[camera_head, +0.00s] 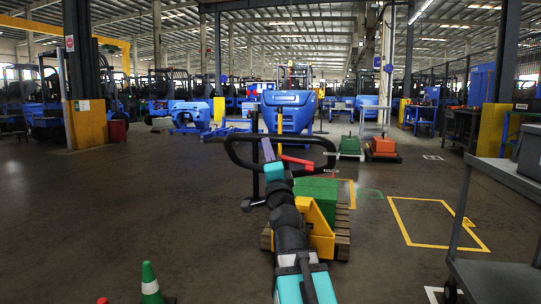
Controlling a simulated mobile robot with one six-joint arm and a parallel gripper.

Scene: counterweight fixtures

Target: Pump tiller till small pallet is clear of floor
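The tiller (232,150) is a black loop handle on a dark upright post, standing up in front of me. The yellow pallet-truck body (320,238) is partly hidden behind my arm. The small wooden pallet (343,240) lies beyond it with a green block (318,196) on top. No gap between pallet and floor can be made out. My teal and black arm reaches up from the bottom. My gripper (282,154) is at the tiller loop, with a purple piece and a red piece showing there. Whether it grips the bar is unclear.
A grey cart (500,178) stands close on the right. A green cone (150,284) is at the front left. A yellow floor outline (410,244) is empty, right of the pallet. Orange (383,145) and green (350,145) loads stand behind. Open floor lies left.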

